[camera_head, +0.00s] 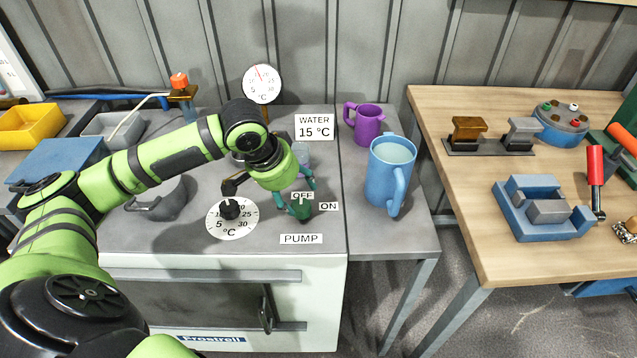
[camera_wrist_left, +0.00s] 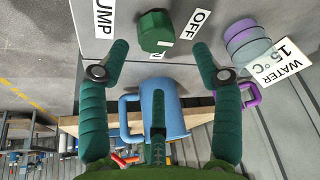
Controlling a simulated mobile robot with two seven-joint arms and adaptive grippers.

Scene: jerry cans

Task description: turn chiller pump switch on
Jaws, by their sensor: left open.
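The pump switch (camera_head: 300,208) is a green knob on the grey chiller top, between the OFF label (camera_head: 303,195), the ON label (camera_head: 328,206) and the PUMP label (camera_head: 301,239). My left gripper (camera_head: 296,193) is open, its green fingers close to the knob from above. In the left wrist view the knob (camera_wrist_left: 155,30) lies ahead of the gap between the two spread fingertips (camera_wrist_left: 160,50), with no finger visibly pressed on it. The knob's exact setting is too small to tell. My right gripper is not in view.
A temperature dial (camera_head: 231,230) with a black knob sits left of the switch. A WATER sign (camera_head: 314,127) stands behind. A blue jug (camera_head: 380,185) and a purple mug (camera_head: 367,124) stand to the right, beyond a narrow gap. A wooden workbench (camera_head: 440,185) is further right.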

